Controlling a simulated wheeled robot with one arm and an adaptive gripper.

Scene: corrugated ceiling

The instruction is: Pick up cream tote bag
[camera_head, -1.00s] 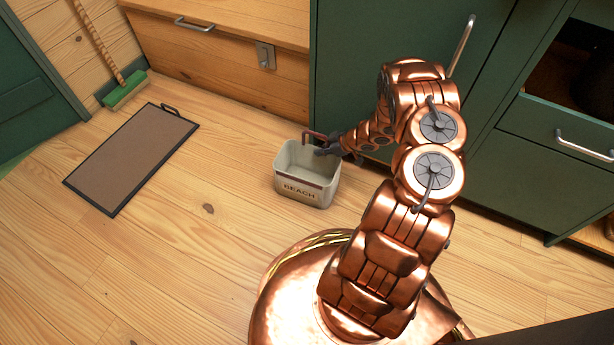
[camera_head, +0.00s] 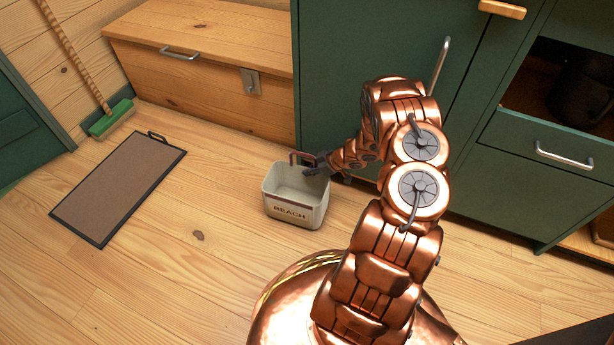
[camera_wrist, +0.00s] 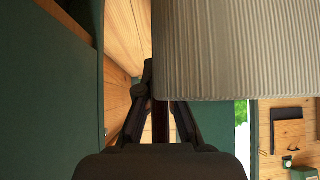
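The cream tote bag (camera_head: 297,201) stands upright on the wooden floor in the head view, box-shaped, with BEACH in dark letters and a reddish-brown handle. My gripper (camera_head: 313,168) reaches in from the right at the handle, over the bag's upper rim. In the wrist view my gripper (camera_wrist: 162,102) has its dark fingers apart. A reddish-brown strip of handle shows between them, nearer the right finger, with pale wood visible in the gap beside it. Finger contact with the handle is unclear.
A green cabinet (camera_head: 345,70) stands close behind the bag and my arm. A wooden drawer chest (camera_head: 200,75) is behind left. A brown mat (camera_head: 118,190) lies left, with a green broom (camera_head: 112,118) near the wall. The floor between mat and bag is clear.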

